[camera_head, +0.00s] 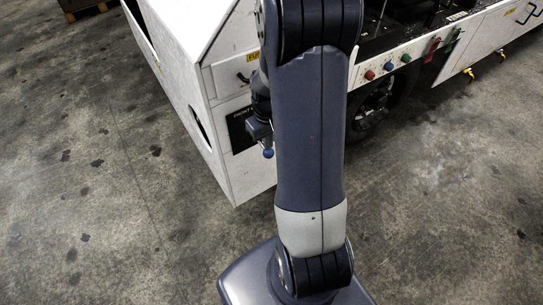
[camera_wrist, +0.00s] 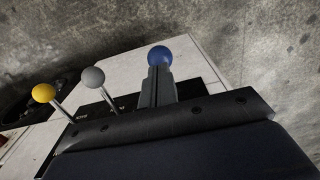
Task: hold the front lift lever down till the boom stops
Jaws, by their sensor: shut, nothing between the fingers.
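A lever with a blue ball knob (camera_wrist: 159,56) sticks out from a dark panel on the white loader body; the knob also shows in the head view (camera_head: 268,153). My gripper (camera_wrist: 160,72) is shut and empty, its fingertips right at the blue knob and covering its stem. I cannot tell whether they touch. In the head view my gripper (camera_head: 262,134) is partly hidden by my arm. A grey-knobbed lever (camera_wrist: 93,77) and a yellow-knobbed lever (camera_wrist: 44,93) stand to the left. The panel label (camera_head: 242,115) is partly hidden. The boom cannot be made out.
The white loader body (camera_head: 195,50) fills the upper middle. Red, blue and green buttons (camera_head: 388,66) and a wheel (camera_head: 370,108) are to the right of my arm. A wooden pallet (camera_head: 85,8) lies at the far left. The concrete floor (camera_head: 100,190) is open at left and front.

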